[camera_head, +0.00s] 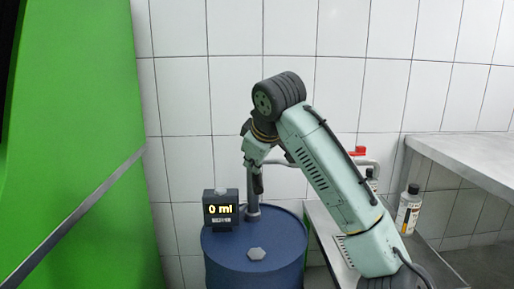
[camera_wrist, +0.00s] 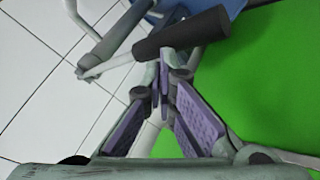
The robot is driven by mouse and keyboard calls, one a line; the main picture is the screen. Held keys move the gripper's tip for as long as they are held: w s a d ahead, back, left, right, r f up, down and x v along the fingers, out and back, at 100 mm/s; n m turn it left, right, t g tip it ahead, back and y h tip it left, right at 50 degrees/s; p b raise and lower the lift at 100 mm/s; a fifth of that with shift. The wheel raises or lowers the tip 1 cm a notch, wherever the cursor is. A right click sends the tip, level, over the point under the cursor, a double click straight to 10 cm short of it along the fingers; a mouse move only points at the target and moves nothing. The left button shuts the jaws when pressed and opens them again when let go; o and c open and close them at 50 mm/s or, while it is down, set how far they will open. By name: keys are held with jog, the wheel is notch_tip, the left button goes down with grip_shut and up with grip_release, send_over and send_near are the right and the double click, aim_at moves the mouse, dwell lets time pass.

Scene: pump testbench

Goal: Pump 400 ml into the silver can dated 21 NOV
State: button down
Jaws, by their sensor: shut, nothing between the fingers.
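The blue drum (camera_head: 252,252) carries a grey pump pipe (camera_head: 252,208) and a small black display (camera_head: 221,210) reading "0 ml". My gripper (camera_head: 257,182) is beside the pump above the drum. In the wrist view my gripper (camera_wrist: 163,62) is shut and empty, its purple pads drawn together at the tips. A black cylindrical grip (camera_wrist: 183,34) on a grey lever lies just beyond the tips; I cannot tell whether they touch. No date is readable on either.
A green panel (camera_head: 70,130) fills the left side. A grey worktop (camera_head: 465,160) juts in at the right. A lower grey bench (camera_head: 325,232) lies partly behind my arm. A red part (camera_head: 357,152) shows near the spout. White tiled wall stands close behind.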

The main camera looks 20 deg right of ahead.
notch_tip(320, 180, up, 7)
jog(key=p, duration=0.6)
jog(key=shift+w+f, duration=0.2)
jog(key=shift+w, duration=0.15)
jog(key=shift+d, duration=0.1)
jog(key=r+p, duration=0.5)
jog(key=shift+w, duration=0.25)
jog(key=shift+f, duration=0.1)
dwell(0.7)
